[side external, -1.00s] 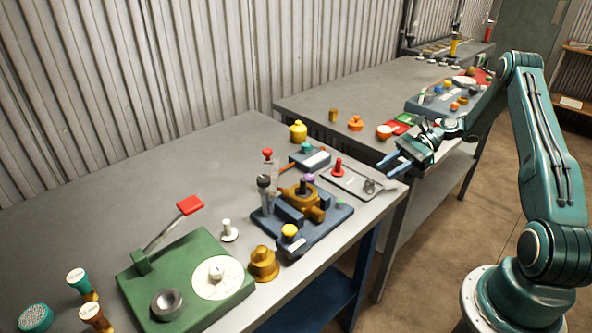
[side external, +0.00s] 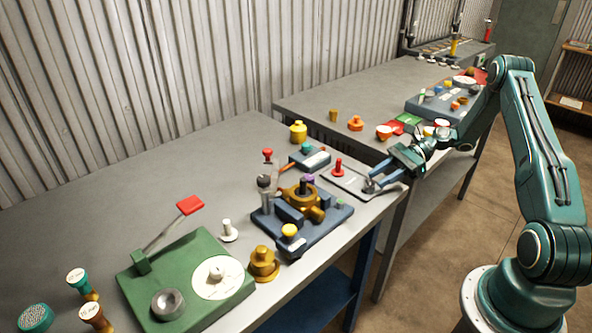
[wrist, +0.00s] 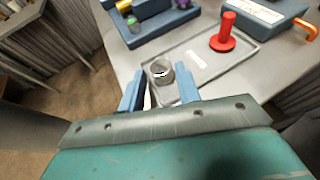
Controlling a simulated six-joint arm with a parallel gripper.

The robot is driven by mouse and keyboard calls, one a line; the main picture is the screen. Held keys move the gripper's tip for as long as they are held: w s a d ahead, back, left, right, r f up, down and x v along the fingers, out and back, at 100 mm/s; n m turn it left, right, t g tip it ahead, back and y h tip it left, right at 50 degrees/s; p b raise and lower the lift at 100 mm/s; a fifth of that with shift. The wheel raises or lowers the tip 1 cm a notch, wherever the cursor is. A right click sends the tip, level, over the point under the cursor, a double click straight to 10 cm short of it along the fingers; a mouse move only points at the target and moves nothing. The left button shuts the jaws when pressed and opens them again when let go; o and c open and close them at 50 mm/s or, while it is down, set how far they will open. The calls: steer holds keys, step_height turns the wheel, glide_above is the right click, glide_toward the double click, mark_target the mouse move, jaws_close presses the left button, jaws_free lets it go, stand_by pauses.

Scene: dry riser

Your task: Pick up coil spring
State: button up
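The coil spring (wrist: 159,71) is a small grey metal ring-like cylinder. It stands near one end of a grey tray (wrist: 203,62), which also shows in the side view (side external: 346,181). In the side view the spring (side external: 369,186) is partly covered by my fingers. My gripper (side external: 377,179) is open, low over the tray's right end. In the wrist view its two blue fingers (wrist: 159,85) stand on either side of the spring, which sits at and just beyond the fingertips. I cannot tell whether either finger touches it.
A red peg-like part (wrist: 225,34) stands on the same tray. A blue fixture (side external: 302,216) with a brass valve body lies left of the tray. A grey-blue box (side external: 310,158) is behind. The bench's front edge is close to my gripper.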

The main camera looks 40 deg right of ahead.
mark_target(366, 186)
steer(key=shift+x, duration=2.15)
steer(key=c, duration=0.6)
